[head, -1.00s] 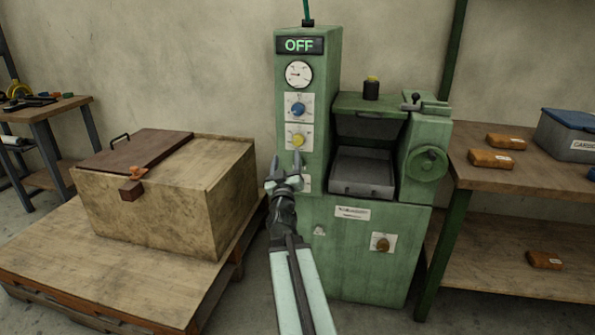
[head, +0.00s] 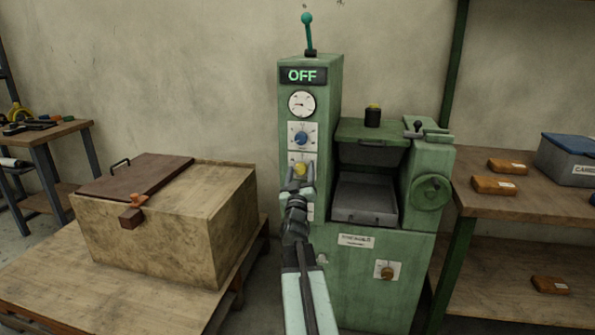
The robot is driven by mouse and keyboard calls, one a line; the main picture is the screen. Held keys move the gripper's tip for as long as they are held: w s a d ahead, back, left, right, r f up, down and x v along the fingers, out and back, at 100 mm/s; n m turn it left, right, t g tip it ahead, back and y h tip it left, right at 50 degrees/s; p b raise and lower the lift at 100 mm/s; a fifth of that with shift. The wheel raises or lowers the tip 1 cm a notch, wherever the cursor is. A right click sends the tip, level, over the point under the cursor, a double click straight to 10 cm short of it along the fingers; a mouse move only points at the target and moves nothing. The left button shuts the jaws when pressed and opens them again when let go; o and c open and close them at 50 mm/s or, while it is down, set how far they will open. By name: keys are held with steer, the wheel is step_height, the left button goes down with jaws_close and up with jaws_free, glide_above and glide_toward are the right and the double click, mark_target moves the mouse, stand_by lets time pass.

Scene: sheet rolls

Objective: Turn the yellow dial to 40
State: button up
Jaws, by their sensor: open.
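The yellow dial (head: 300,170) sits on a white plate low on the green machine's tall column (head: 320,130). My gripper (head: 300,175) is open, its two fingers pointing up, one on either side of the dial as seen in the head view. I cannot tell whether the fingers touch it. The fingers cover part of the dial's plate, and its scale marks are too small to read. A blue dial (head: 301,138) is on its own plate just above. A round gauge (head: 301,103) and a display (head: 303,76) reading OFF are higher up.
A lever with a teal knob (head: 307,18) stands on top of the column. A tray (head: 365,200) and a handwheel (head: 430,192) are to the right. A brown dial (head: 386,271) is lower. A wooden crate (head: 160,230) stands left; a bench (head: 535,205) with orange-brown packets stands right.

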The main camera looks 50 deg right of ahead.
steer(key=shift+w+a, duration=0.15)
jaws_close()
steer(key=shift+w, duration=0.1)
